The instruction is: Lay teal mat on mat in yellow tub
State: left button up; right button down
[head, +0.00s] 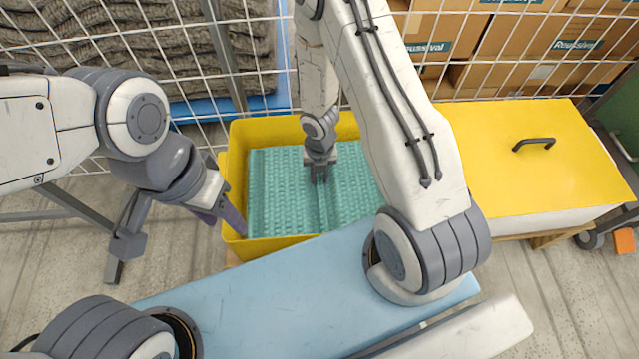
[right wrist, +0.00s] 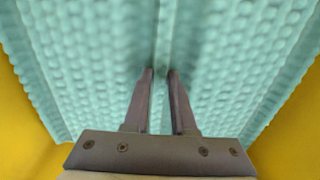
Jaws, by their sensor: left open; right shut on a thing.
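The teal mat (head: 276,188) is a bumpy sheet spread inside the yellow tub (head: 275,132), with a raised ridge along its middle. My right gripper (head: 320,180) reaches down over the tub and is shut on this ridge. In the right wrist view, the two fingers (right wrist: 160,74) pinch the fold of the teal mat (right wrist: 85,62), with the yellow tub (right wrist: 292,128) on both sides. Any mat underneath is hidden, and I cannot tell whether the teal mat rests on something. My left gripper (head: 176,248) is open and empty, its fingers spread wide by the tub's left side.
A wire mesh fence (head: 345,75) stands behind the tub, with grey knitted mats (head: 140,45) and cardboard boxes (head: 475,35) beyond. A yellow-topped cabinet with a dark handle (head: 534,144) stands at right. Floor (head: 50,270) shows free at left.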

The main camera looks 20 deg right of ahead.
notch_tip(320, 180, down, 2)
jog(key=shift+f+b, duration=0.25)
jog(key=shift+b, duration=0.5)
pick_arm(q)
notch_tip(320, 180, down, 2)
jog(key=shift+f, duration=0.1)
pick_arm(e)
jog(key=shift+r, duration=0.15)
jog(key=c, duration=0.7)
grip_release()
jog(key=shift+c, duration=0.2)
pick_arm(q)
jog(key=shift+f, duration=0.15)
